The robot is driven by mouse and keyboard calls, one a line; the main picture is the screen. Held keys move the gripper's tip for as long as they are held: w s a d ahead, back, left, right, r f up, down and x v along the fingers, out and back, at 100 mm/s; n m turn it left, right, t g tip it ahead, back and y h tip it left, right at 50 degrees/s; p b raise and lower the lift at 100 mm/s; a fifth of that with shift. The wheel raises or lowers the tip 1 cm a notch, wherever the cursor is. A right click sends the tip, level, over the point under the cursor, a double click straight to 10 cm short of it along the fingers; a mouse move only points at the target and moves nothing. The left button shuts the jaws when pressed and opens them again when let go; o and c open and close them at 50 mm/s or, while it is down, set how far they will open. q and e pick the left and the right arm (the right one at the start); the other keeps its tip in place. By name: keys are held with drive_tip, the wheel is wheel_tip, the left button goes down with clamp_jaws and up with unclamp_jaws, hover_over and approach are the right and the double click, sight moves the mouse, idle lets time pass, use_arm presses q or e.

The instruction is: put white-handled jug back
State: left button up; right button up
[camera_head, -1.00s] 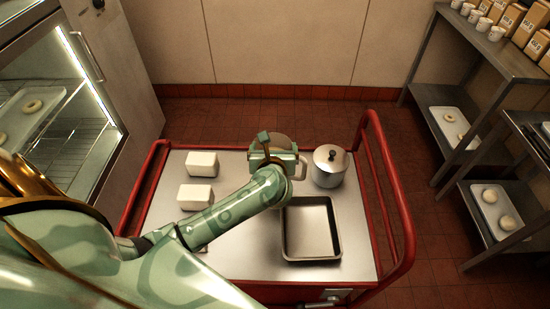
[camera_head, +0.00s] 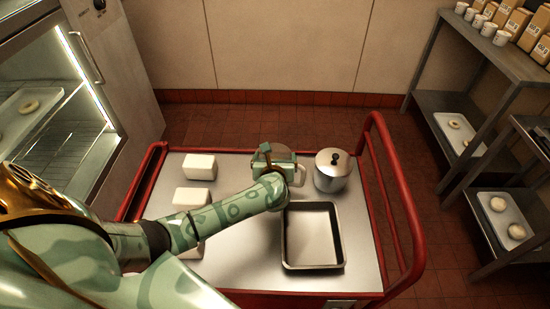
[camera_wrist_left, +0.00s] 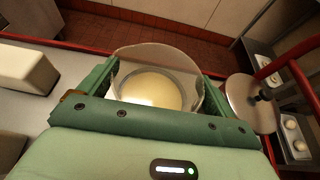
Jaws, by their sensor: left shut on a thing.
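The jug (camera_wrist_left: 155,88) is a round, clear-walled vessel with cream-coloured contents, seen from above in the left wrist view. My left gripper (camera_wrist_left: 155,92) is shut on it, with one green finger on each side. In the head view my left gripper (camera_head: 270,158) holds the jug at the back middle of the cart, left of the lidded pot. A white handle (camera_head: 299,174) sticks out to its right. The gripper hides most of the jug's body, and I cannot tell whether its base touches the cart top. My right gripper is not in view.
The red-railed cart (camera_head: 240,252) carries a lidded metal pot (camera_head: 332,172) close right of the jug, an empty dark-rimmed tray (camera_head: 312,235) in front, and white blocks (camera_head: 200,167) at left. A glass-door cabinet (camera_head: 60,100) stands left; shelves (camera_head: 450,110) stand right.

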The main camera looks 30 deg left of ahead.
use_arm(q)
drive_tip(key=o, duration=1.8)
drive_tip(key=shift+f, duration=0.1)
drive_tip(key=shift+p+v, duration=1.55)
drive_tip(key=shift+v, duration=4.55)
